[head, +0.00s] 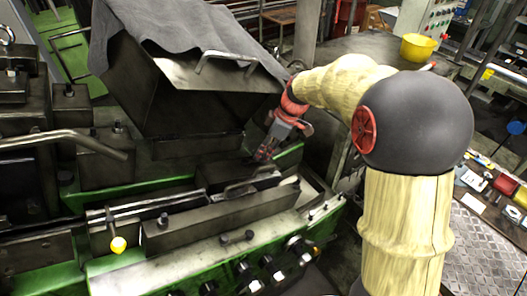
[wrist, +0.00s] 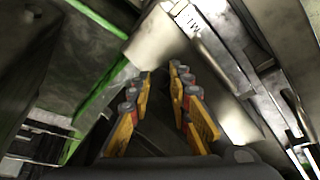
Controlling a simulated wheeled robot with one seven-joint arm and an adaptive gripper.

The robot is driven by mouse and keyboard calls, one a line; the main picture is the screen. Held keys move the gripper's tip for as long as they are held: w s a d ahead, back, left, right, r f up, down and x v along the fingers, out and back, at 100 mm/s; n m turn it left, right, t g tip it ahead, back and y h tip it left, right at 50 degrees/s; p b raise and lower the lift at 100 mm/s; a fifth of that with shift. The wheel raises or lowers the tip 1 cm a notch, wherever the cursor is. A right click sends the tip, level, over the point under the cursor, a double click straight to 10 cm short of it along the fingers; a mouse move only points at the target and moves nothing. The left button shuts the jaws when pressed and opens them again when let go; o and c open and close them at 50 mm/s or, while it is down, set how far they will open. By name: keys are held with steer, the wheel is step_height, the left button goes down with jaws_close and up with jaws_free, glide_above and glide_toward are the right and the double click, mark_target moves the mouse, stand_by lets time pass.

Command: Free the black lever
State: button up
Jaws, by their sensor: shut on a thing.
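My gripper (head: 266,150) reaches down into the machine, beside the right end of a dark block with a curved dark handle (head: 240,186). In the wrist view my gripper (wrist: 160,75) shows its orange and grey fingers on both sides of a dark gap. It is shut on a dark part low in the machine, which is mostly hidden by the fingers and shadow. I cannot make out the black lever's outline or tell for sure that this part is the lever.
A big dark cover (head: 190,95) with a grey cloth (head: 185,30) and a metal handle (head: 226,60) stands close to the left of my gripper. A long metal bar (head: 220,215) runs in front. A yellow bowl (head: 418,46) sits on the table behind.

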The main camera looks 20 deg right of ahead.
jaws_close()
stand_by(0.4)
steer(key=n+b, duration=0.1)
steer(key=b, duration=0.2)
steer(key=shift+w+a+f, duration=0.1)
steer(key=shift+w+f, duration=0.2)
steer(key=shift+w, duration=0.1)
steer(key=n+b, duration=0.1)
steer(key=b, duration=0.1)
steer(key=shift+w+a+r+n+y+b, duration=0.15)
steer(key=shift+w+a+n+y+b, duration=0.05)
steer(key=shift+w+n+y+b, duration=0.2)
steer(key=shift+r, duration=0.1)
steer(key=o, duration=0.6)
jaws_free()
